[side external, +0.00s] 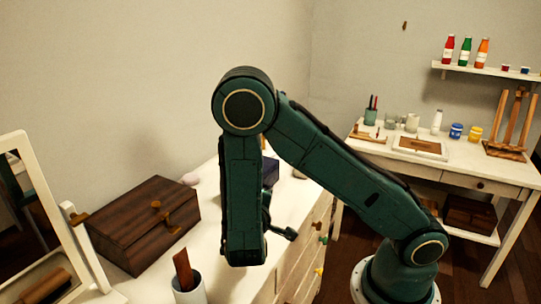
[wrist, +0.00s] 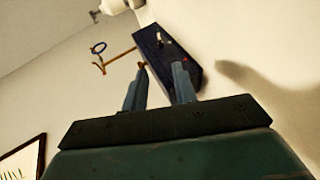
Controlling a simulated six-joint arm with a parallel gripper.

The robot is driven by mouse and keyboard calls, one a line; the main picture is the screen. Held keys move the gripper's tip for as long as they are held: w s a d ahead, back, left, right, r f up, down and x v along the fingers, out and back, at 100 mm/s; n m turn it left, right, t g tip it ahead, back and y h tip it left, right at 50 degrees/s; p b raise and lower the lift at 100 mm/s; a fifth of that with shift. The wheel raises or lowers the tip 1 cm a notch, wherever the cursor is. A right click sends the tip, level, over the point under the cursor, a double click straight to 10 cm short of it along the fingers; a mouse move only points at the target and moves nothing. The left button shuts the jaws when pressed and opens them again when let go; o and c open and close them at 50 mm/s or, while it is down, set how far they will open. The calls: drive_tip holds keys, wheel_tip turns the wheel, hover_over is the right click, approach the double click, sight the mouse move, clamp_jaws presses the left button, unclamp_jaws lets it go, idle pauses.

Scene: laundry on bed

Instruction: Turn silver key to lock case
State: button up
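A dark blue case (wrist: 160,60) lies on the white surface in the wrist view, beyond and partly behind my fingertips. In the side view, part of the dark blue case (side external: 271,173) shows behind my arm. A small silver piece (wrist: 161,39) sits on the case near its far end; it may be the key, but it is too small to be sure. My gripper (wrist: 160,68) has its two fingers apart, with nothing between them. In the side view my arm hides most of the gripper; whether it touches the case cannot be told.
A brown wooden box (side external: 145,222) with brass fittings stands left on the white dresser (side external: 222,187). A white mirror frame (side external: 62,225) and a pale cup (side external: 189,291) holding a wooden piece are nearer. A brass stand (wrist: 121,57) with a blue ring is beside the case.

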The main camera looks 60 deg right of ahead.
drive_tip(key=o, duration=0.3)
drive_tip(key=shift+r, duration=0.1)
drive_tip(key=shift+o, duration=0.2)
wheel_tip(320, 180, up, 13)
drive_tip(key=w+d+f+m+g+y, duration=0.35)
drive_tip(key=d+f+m+y, duration=0.2)
drive_tip(key=f+y, duration=0.5)
drive_tip(key=s+d+r+n+t+y, duration=0.1)
drive_tip(key=s+d+r+t+y, duration=0.15)
drive_tip(key=d+r, duration=0.4)
drive_tip(key=s+d+r+n+t+y, duration=0.1)
drive_tip(key=s+d+r+y, duration=0.3)
drive_tip(key=d, duration=0.4)
drive_tip(key=shift+m, duration=0.25)
drive_tip(key=f, duration=0.1)
drive_tip(key=w+f, duration=0.1)
drive_tip(key=f, duration=0.2)
drive_tip(key=shift+w+f, duration=0.25)
drive_tip(key=shift+w, duration=0.1)
drive_tip(key=shift+a, duration=0.1)
